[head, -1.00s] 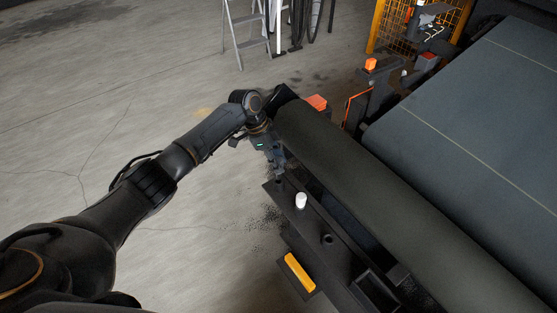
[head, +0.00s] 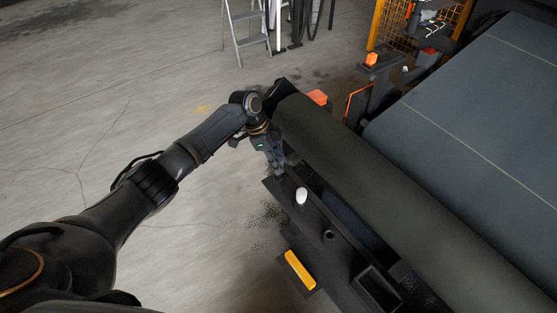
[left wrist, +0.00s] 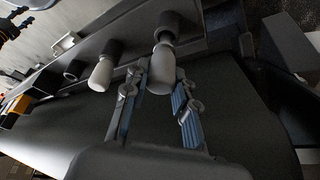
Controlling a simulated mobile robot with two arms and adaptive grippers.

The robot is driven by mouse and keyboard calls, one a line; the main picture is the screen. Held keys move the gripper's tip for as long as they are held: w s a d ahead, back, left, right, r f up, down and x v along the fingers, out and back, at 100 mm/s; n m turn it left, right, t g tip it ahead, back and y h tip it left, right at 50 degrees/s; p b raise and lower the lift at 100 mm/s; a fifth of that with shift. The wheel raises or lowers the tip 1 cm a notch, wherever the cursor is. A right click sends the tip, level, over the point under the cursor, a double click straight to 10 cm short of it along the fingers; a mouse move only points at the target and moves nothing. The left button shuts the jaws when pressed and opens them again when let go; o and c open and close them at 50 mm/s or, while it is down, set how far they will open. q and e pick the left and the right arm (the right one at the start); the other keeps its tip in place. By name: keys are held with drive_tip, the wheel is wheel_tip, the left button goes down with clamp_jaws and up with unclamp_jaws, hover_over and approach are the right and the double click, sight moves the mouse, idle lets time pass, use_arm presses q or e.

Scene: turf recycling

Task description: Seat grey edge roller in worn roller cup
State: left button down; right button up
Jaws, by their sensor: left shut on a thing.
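My left gripper (head: 277,167) is at the far end of the dark rail (head: 345,262), beside the large dark roll. In the left wrist view its two blue-grey fingers (left wrist: 156,105) are shut around the grey edge roller (left wrist: 161,72), a pale rounded piece with a narrow neck. The neck points at a dark roller cup (left wrist: 166,24) and overlaps it; I cannot tell how deep it sits. The held roller is hidden in the head view. A second pale roller (left wrist: 101,74) stands in the neighbouring cup, also seen in the head view (head: 301,196). My right gripper is out of view.
An empty round cup (head: 329,236) lies further along the rail. A yellow block (head: 300,270) sits at the rail's near side. The large dark roll (head: 370,180) and wide belt (head: 480,110) fill the right. A stepladder (head: 247,25) stands behind; the floor at left is clear.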

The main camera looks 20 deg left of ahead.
use_arm(q)
drive_tip(key=shift+f+b, duration=0.85)
drive_tip(key=shift+f, duration=0.4)
drive_tip(key=c, duration=1)
unclamp_jaws()
drive_tip(key=shift+a+r, duration=0.1)
drive_tip(key=shift+r, duration=0.05)
drive_tip(key=v, duration=0.7)
drive_tip(key=shift+r, duration=0.35)
drive_tip(key=shift+a, duration=0.1)
